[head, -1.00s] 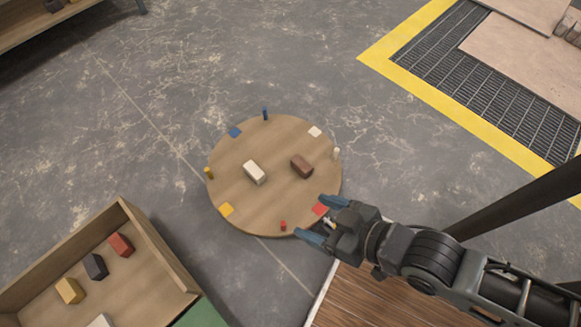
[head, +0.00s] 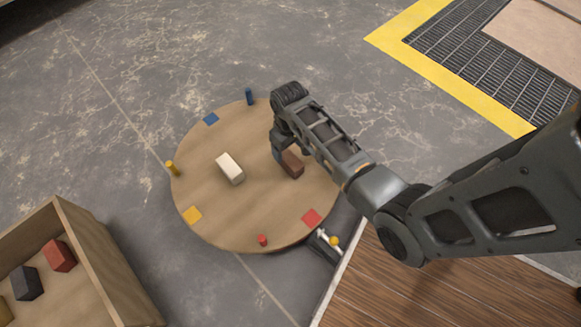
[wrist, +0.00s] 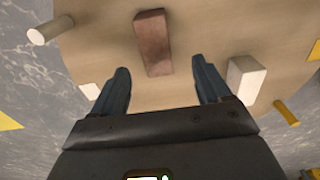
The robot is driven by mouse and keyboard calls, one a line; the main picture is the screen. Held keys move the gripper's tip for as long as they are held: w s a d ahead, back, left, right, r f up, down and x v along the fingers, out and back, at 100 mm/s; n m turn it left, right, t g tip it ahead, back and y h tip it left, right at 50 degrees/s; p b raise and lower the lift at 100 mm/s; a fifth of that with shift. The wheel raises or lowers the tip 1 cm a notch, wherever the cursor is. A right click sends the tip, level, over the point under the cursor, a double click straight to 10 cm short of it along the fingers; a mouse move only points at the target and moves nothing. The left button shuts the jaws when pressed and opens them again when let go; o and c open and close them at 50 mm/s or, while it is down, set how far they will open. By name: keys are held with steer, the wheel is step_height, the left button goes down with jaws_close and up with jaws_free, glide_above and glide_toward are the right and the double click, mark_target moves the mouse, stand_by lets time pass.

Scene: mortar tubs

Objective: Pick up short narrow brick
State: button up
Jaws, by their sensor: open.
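A reddish-brown brick (head: 292,164) lies on the right part of a round wooden top (head: 215,222). A white brick (head: 230,168) lies left of it. I cannot tell by name which one is the short narrow brick. My gripper (head: 279,152) is over the top beside the brown brick, partly hidden by my arm in the head view. In the wrist view my gripper (wrist: 162,72) is open and empty, with the brown brick (wrist: 152,44) ahead between the lines of its blue fingers. The white brick (wrist: 245,78) is just outside the right finger.
Small pegs stand near the rim: blue (head: 249,97), yellow (head: 172,168) and red (head: 263,240). Flat coloured squares, such as the red square (head: 312,217), lie there too. A wooden box (head: 110,260) with several bricks is at lower left. Grey floor surrounds the top.

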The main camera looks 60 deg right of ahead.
mark_target(290, 159)
steer(key=shift+d+f, duration=0.3)
steer(key=shift+d, duration=0.05)
steer(key=shift+f+b, duration=0.35)
steer(key=shift+f, duration=0.05)
steer(key=f+b, duration=0.2)
steer(key=f, duration=0.1)
steer(key=f+b, duration=0.2)
steer(key=f, duration=0.1)
steer(key=shift+s+a+f, duration=0.1)
steer(key=shift+s+f, duration=0.1)
steer(key=shift+f, duration=0.1)
steer(key=shift+c, duration=0.2)
steer(key=shift+r, duration=0.1)
steer(key=c, duration=1.3)
